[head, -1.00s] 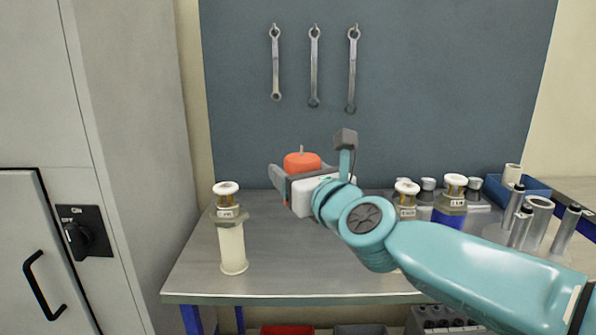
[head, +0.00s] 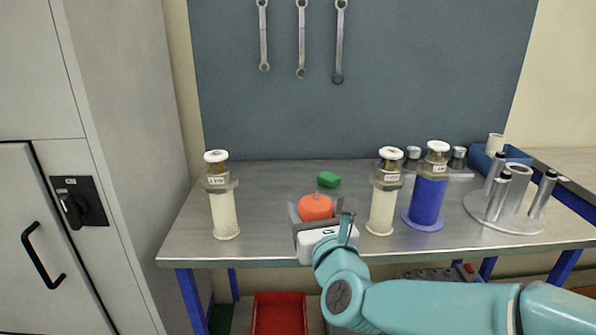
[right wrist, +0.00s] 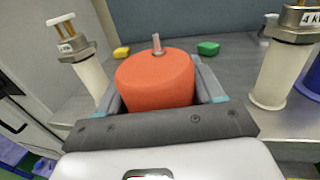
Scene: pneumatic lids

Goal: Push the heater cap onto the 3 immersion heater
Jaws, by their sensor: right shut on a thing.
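My right gripper (head: 318,212) is shut on an orange-red round cap (head: 316,207) with a small pin on top. The cap also fills the middle of the right wrist view (right wrist: 155,78), upright between the fingers. Three heater-like columns with white tops stand on the bench: a cream one at the left (head: 224,213), a cream one right of the gripper (head: 383,210), and a blue one (head: 428,200) beyond it. In the right wrist view the right column's label (right wrist: 309,17) reads about "4 kW"; the left label is unclear. The cap is apart from all columns. My left gripper is out of view.
A stand of metal cylinders (head: 505,222) and a blue tray (head: 487,161) are at the right. Bench (head: 272,233) between left column and gripper is clear.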

